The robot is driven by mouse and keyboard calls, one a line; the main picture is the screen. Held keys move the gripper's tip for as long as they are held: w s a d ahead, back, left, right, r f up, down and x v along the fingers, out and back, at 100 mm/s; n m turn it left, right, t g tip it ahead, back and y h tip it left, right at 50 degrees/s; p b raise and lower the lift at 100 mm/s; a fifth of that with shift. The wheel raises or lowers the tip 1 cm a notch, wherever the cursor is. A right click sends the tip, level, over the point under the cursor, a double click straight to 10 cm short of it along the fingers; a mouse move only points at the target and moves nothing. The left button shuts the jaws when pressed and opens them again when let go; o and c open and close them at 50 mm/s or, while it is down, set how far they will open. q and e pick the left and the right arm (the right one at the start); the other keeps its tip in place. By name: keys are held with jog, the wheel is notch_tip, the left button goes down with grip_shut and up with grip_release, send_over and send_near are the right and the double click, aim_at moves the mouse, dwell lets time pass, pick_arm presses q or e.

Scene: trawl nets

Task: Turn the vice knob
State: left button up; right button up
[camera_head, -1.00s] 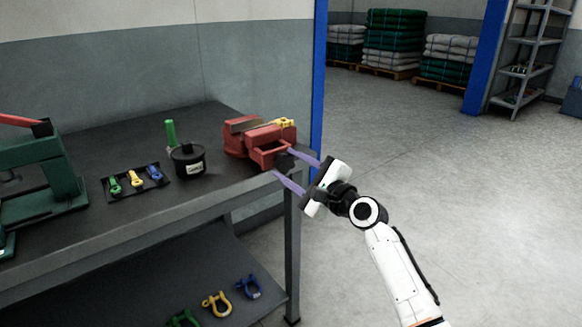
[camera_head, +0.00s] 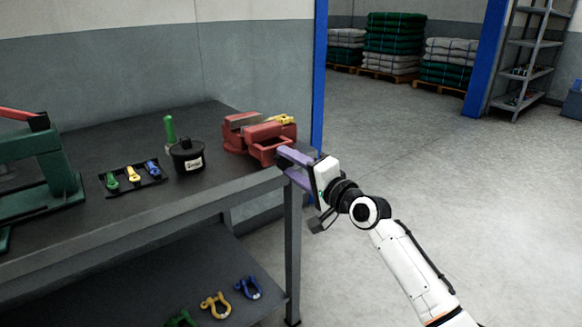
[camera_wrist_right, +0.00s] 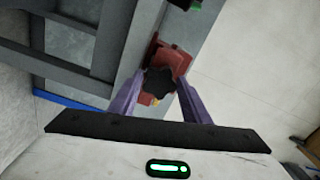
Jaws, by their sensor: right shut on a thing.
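The red vice (camera_head: 235,140) sits at the right end of the dark workbench; it also shows in the right wrist view (camera_wrist_right: 180,60). Its black, lobed knob (camera_wrist_right: 157,82) faces the gripper and lies between the purple fingers in the right wrist view. In the head view the fingers mostly hide the knob. My right gripper (camera_head: 285,163) is shut on the knob, coming in from the right past the bench's edge, with one finger above the other. My left gripper is not in view.
A green press (camera_head: 45,175) is at the far left. More shackles lie on the lower shelf (camera_head: 120,290). The floor to the right is clear.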

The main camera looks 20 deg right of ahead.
jog(key=shift+n, duration=1)
jog(key=n+b, duration=0.1)
jog(key=n, duration=0.2)
jog(key=shift+d+n, duration=0.1)
jog(key=shift+n, duration=0.2)
jog(key=n+p, duration=0.1)
jog(key=n, duration=0.5)
jog(key=n+p, duration=0.1)
jog(key=n, duration=0.4)
jog(key=shift+w+d+r+n, duration=0.15)
jog(key=shift+d+r+n, duration=0.05)
jog(key=shift+n, duration=0.2)
jog(key=n+p, duration=0.2)
jog(key=n, duration=0.2)
jog(key=shift+n, duration=0.3)
jog(key=shift+d+n+p, duration=0.1)
jog(key=shift+n+p, duration=0.4)
jog(key=shift+n, duration=0.3)
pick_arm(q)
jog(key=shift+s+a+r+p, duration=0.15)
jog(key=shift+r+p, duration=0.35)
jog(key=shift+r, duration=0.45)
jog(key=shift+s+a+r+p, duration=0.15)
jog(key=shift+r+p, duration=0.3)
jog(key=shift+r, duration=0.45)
pick_arm(e)
jog(key=shift+w+d+r+n, duration=0.1)
jog(key=shift+n, duration=2.65)
jog(key=shift+d+r+n, duration=0.1)
jog(key=shift+n, duration=2.65)
